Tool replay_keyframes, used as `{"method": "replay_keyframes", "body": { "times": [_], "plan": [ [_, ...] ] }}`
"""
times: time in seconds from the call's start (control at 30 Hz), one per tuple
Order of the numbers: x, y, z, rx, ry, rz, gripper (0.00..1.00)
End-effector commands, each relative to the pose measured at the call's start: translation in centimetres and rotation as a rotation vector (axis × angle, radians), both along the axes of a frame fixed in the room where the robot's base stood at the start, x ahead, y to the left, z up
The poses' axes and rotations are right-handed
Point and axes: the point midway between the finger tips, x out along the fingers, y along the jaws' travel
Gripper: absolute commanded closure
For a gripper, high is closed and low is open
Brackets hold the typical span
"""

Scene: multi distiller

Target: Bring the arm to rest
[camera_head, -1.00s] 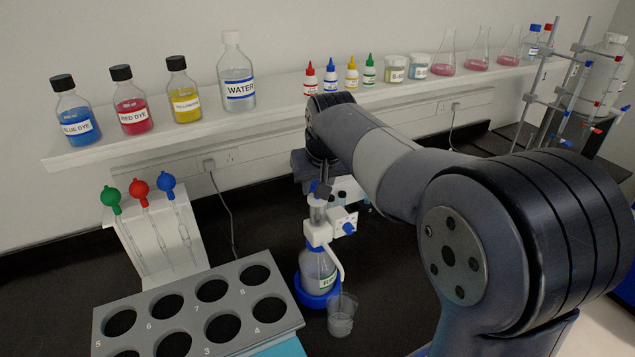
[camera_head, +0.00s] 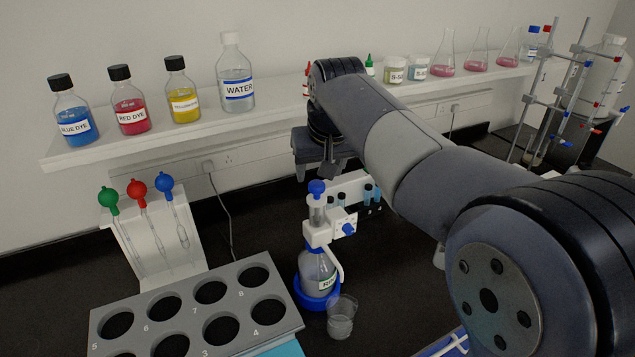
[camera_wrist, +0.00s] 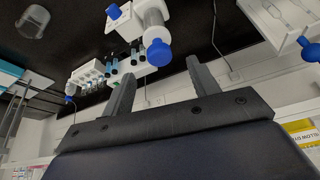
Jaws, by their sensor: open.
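My arm reaches from the lower right toward the shelf in the head view. My gripper (camera_head: 326,172) hangs at its end, above and behind the blue-topped dispenser bottle (camera_head: 318,265), which stands on the dark bench. In the wrist view my gripper (camera_wrist: 158,88) shows two fingers spread wide apart with nothing between them. The dispenser's blue knob (camera_wrist: 159,53) is beyond the fingertips there, apart from them as far as I can tell. A clear beaker (camera_head: 341,317) stands beside the dispenser and also shows in the wrist view (camera_wrist: 33,22).
A grey rack with round holes (camera_head: 188,295) is at the lower left, with a pipette stand (camera_head: 150,235) behind it. A white tube rack (camera_head: 352,187) stands behind the dispenser. The wall shelf (camera_head: 150,137) holds dye bottles and flasks. A clamp frame (camera_head: 560,90) is at right.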

Motion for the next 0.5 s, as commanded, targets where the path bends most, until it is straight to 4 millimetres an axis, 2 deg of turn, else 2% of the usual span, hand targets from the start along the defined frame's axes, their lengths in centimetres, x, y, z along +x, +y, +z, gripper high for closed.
{"method": "replay_keyframes", "body": {
  "times": [0.03,0.2,0.5],
  "plan": [
    [-0.4,-0.1,1.0,0.001,-0.005,0.000,0.43],
    [-1.4,-0.3,3.3,0.001,-0.003,0.000,0.43],
    [-1.9,-0.4,4.3,0.000,0.001,0.000,0.43]
  ]
}}
